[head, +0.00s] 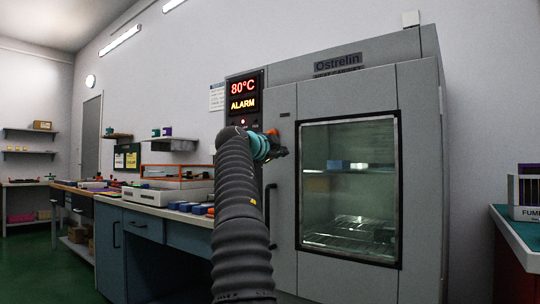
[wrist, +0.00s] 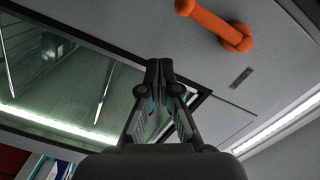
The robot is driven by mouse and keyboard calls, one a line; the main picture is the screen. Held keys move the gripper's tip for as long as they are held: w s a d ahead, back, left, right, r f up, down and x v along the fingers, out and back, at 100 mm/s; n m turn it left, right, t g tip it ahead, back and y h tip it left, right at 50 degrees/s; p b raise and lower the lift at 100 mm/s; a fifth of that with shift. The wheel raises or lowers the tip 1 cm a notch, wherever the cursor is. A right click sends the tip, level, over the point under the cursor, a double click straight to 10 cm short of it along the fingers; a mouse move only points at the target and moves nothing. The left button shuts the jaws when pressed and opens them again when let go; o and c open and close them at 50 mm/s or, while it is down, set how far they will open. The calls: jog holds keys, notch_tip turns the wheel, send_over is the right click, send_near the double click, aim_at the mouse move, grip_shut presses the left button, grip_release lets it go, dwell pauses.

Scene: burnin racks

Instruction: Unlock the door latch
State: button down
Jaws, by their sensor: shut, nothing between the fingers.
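The door latch (wrist: 215,24) is an orange handle with a rounded pivot end, mounted on the grey oven front at the upper right of the wrist view. In the head view a bit of orange (head: 272,132) shows just above my gripper (head: 283,150); most of it is hidden. My gripper is shut and empty in the wrist view (wrist: 159,66). Its fingertips lie below and left of the latch in that picture, apart from it. The oven door (head: 348,285) is closed, with a large glass window (head: 350,195).
A black vertical bar handle (head: 269,205) is on the oven front, left of the window. A display panel (head: 244,97) reads 80°C and ALARM. A workbench (head: 150,222) with trays stands at left; a table (head: 520,245) with a rack stands at right.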

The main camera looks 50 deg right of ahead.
jog(key=s+a, duration=0.1)
jog(key=a, duration=0.9)
jog(key=shift+s, duration=0.3)
jog(key=shift+r, duration=0.1)
